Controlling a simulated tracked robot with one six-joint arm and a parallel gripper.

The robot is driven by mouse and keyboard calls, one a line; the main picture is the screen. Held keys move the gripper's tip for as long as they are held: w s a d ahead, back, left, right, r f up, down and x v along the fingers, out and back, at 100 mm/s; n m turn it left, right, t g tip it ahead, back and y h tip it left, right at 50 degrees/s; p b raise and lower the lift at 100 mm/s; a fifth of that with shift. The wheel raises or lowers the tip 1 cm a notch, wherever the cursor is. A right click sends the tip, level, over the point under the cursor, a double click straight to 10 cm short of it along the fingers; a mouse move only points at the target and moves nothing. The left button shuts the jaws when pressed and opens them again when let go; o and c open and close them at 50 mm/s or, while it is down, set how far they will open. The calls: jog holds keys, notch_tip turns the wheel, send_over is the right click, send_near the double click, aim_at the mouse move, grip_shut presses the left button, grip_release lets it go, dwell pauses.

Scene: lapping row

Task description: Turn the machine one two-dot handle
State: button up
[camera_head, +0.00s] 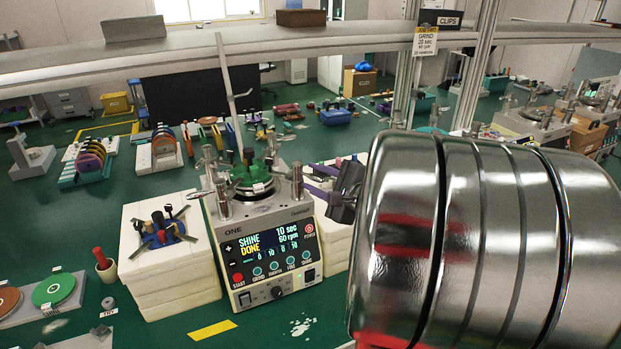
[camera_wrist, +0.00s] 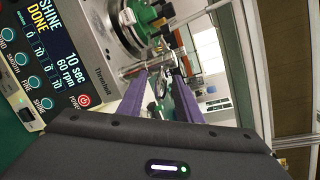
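Machine ONE (camera_head: 285,238) stands on the green surface, its screen reading SHINE DONE, 10 sec, 60 rpm. Upright metal posts and handle-like rods surround its green-topped plate (camera_head: 252,178). No two-dot mark can be made out, so I cannot tell which handle carries it. My gripper (camera_head: 312,181) is at the machine's right rear corner, its purple fingers beside a metal post (camera_head: 297,184). In the wrist view the purple fingers (camera_wrist: 162,78) are apart, with a silver rod (camera_wrist: 136,69) near the left fingertip. No grip on it shows; contact is unclear.
A white block stack (camera_head: 175,270) with a blue clamp fixture (camera_head: 160,232) stands left of the machine. A red-handled tool in a cup (camera_head: 105,265) is further left. An overhead rail (camera_head: 300,50) crosses behind. My shiny arm hides the right side.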

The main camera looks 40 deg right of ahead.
jog(key=shift+c, duration=0.3)
grip_shut()
